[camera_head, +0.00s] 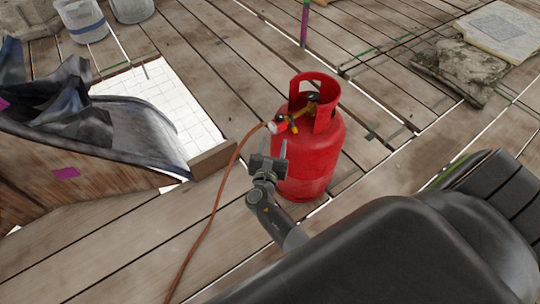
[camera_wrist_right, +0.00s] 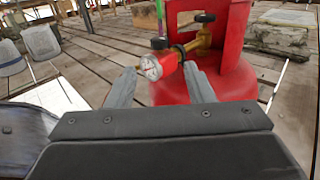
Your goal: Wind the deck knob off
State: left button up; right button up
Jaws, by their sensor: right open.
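A red gas cylinder (camera_head: 308,155) stands upright on the wooden deck, with brass valve fittings (camera_head: 299,113) inside its collar. In the right wrist view the brass fittings (camera_wrist_right: 196,42) carry a dark knob (camera_wrist_right: 205,17) on top and a smaller dark knob (camera_wrist_right: 159,43) at the left. A red regulator with a white round gauge (camera_wrist_right: 151,68) sits below the smaller knob. My right gripper (camera_head: 268,148) is open in front of the cylinder. In the wrist view its fingertips (camera_wrist_right: 159,72) appear on either side of the gauge; contact cannot be told. My left gripper is not in view.
An orange hose (camera_head: 217,205) runs from the regulator down across the deck. A dark draped sheet over wood (camera_head: 90,150) lies at left beside a white tiled patch (camera_head: 165,95). Buckets (camera_head: 82,20) stand at the back left, stone slabs (camera_head: 468,70) at the right.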

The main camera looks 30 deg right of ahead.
jog(key=v, duration=0.5)
dwell(0.4)
